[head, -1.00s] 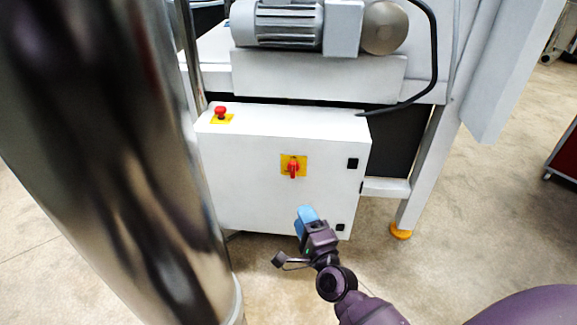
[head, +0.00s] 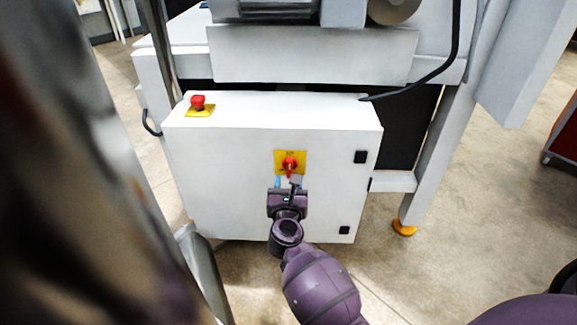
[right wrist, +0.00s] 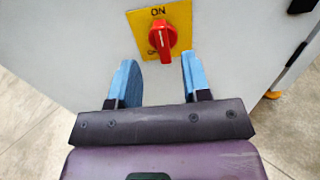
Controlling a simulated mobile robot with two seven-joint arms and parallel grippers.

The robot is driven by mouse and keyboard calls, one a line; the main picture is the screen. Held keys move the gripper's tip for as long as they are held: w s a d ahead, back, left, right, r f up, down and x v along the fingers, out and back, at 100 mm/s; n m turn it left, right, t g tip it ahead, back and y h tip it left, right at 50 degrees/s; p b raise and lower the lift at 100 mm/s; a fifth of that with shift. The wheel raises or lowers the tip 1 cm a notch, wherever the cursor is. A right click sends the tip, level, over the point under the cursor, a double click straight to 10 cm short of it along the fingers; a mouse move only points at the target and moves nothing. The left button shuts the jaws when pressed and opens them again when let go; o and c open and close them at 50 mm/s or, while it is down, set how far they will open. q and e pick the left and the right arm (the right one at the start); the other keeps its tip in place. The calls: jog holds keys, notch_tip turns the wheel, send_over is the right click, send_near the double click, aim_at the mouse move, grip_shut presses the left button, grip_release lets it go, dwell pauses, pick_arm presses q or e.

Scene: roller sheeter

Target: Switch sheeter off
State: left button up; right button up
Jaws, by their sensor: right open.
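The sheeter's white control box (head: 230,165) carries a red rotary switch (head: 290,164) on a yellow plate. In the right wrist view the red switch (right wrist: 162,40) stands roughly upright, its handle near vertical, with "ON" printed above it and lettering partly hidden at its lower left. My right gripper (head: 287,181) is just below the switch in the head view. Its two blue fingers (right wrist: 158,80) are open, with nothing between them; the switch lies ahead of the gap, nearer the right finger. My left gripper is not in view.
A red emergency button (head: 198,102) sits on the box's top left. A grey motor housing stands above, with a black cable (head: 425,82) on the right. The machine's leg (head: 425,165) with an orange foot is right of the box.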

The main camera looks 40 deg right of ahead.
aim_at(290, 164)
jog(key=x, duration=0.5)
jog(key=shift+w+d+f+b, duration=0.2)
jog(key=shift+w+d+b, duration=0.05)
jog(key=shift+b, duration=0.1)
jog(key=shift+x, duration=0.9)
jog(key=shift+r, duration=0.15)
jog(key=shift+c, duration=0.4)
grip_shut()
